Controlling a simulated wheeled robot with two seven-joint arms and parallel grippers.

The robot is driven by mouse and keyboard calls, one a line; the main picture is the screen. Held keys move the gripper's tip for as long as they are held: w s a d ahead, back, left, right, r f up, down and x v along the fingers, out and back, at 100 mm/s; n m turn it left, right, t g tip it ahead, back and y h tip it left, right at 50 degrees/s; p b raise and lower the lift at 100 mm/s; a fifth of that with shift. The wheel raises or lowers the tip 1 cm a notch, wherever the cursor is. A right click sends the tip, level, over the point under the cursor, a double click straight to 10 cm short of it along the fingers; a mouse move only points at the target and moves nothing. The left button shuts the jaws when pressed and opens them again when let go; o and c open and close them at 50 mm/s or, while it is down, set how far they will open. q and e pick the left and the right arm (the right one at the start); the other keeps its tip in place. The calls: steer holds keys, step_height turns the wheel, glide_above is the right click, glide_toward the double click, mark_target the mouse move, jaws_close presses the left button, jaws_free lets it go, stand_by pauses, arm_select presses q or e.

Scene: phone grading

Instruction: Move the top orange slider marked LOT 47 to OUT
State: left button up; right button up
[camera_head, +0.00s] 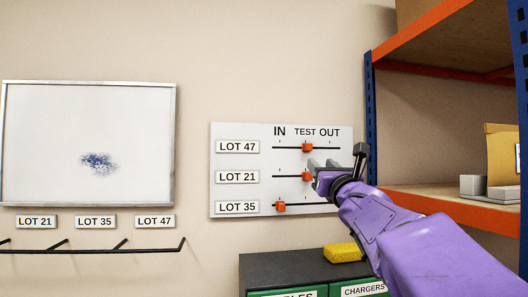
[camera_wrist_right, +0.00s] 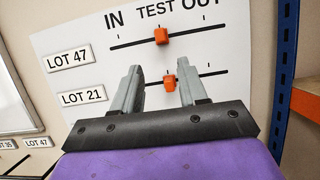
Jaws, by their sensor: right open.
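The LOT 47 orange slider (camera_head: 307,148) sits on the top track of the white wall panel (camera_head: 222,180), at the TEST mark in the middle. It also shows in the right wrist view (camera_wrist_right: 161,36), beyond the fingertips. The LOT 21 slider (camera_head: 307,177) is at TEST on the middle track, and the LOT 35 slider (camera_head: 281,207) is at IN on the bottom track. My right gripper (camera_head: 322,166) is open in front of the panel, near the LOT 21 row. In the right wrist view its two fingers (camera_wrist_right: 160,82) stand on either side of the LOT 21 slider; contact cannot be told.
A blue and orange shelf (camera_head: 369,120) stands close on the right. A dark cabinet (camera_head: 285,266) with a yellow sponge (camera_head: 342,252) is below the panel. A whiteboard (camera_head: 90,140) and a hook rail (camera_head: 90,251) are on the left wall.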

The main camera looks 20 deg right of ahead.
mark_target(310, 148)
steer(key=p+x, duration=0.2)
steer(key=x, duration=0.1)
steer(key=p+x, duration=0.2)
steer(key=x, duration=0.1)
steer(key=r+p+x, duration=0.1)
steer(key=p+x, duration=0.1)
steer(key=x, duration=0.2)
steer(key=shift+s+d, duration=0.1)
steer(key=shift+s, duration=0.15)
steer(key=shift+s+r, duration=0.1)
jaws_close()
